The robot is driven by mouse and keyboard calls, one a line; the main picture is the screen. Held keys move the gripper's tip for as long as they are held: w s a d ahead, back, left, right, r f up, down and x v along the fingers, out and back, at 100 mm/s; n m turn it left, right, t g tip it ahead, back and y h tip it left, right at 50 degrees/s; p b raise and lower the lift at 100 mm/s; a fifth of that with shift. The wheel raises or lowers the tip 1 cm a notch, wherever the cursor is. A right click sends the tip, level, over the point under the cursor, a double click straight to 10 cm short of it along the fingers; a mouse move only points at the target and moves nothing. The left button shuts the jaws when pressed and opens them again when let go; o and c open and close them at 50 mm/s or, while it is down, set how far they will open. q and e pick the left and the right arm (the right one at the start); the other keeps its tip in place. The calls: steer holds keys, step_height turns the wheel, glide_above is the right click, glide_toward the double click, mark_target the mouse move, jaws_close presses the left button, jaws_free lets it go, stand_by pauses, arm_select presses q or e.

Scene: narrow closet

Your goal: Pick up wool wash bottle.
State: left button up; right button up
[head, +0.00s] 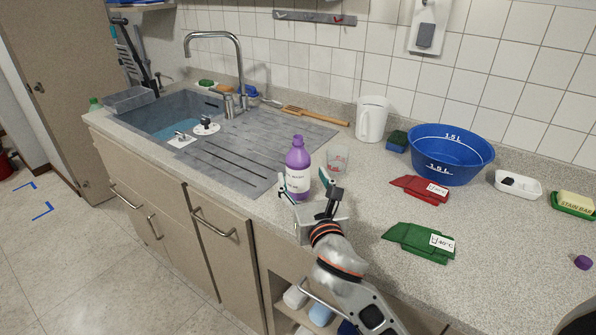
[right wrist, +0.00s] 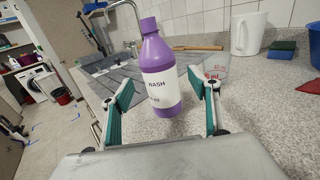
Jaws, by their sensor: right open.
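The purple wool wash bottle (head: 298,162) stands upright on the speckled counter, at the right edge of the sink's drainboard. In the right wrist view the two teal fingers (right wrist: 160,103) stand apart on either side of the bottle's lower part, with gaps showing. The bottle appears just beyond or between the fingertips. My left gripper is not in view.
A clear measuring cup (head: 338,158) stands close behind the bottle to the right. Red cloth (head: 420,188) and green cloth (head: 417,241) lie right of my arm. A blue basin (head: 450,155) and white jug (head: 372,119) stand further back. The sink (head: 165,115) is at left.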

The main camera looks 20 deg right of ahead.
mark_target(301, 176)
steer(key=w, duration=0.5)
steer(key=shift+w+d+f+b, duration=0.15)
steer(key=shift+w+f+b, duration=0.05)
steer(key=shift+f+b, duration=0.15)
steer(key=c, duration=1.4)
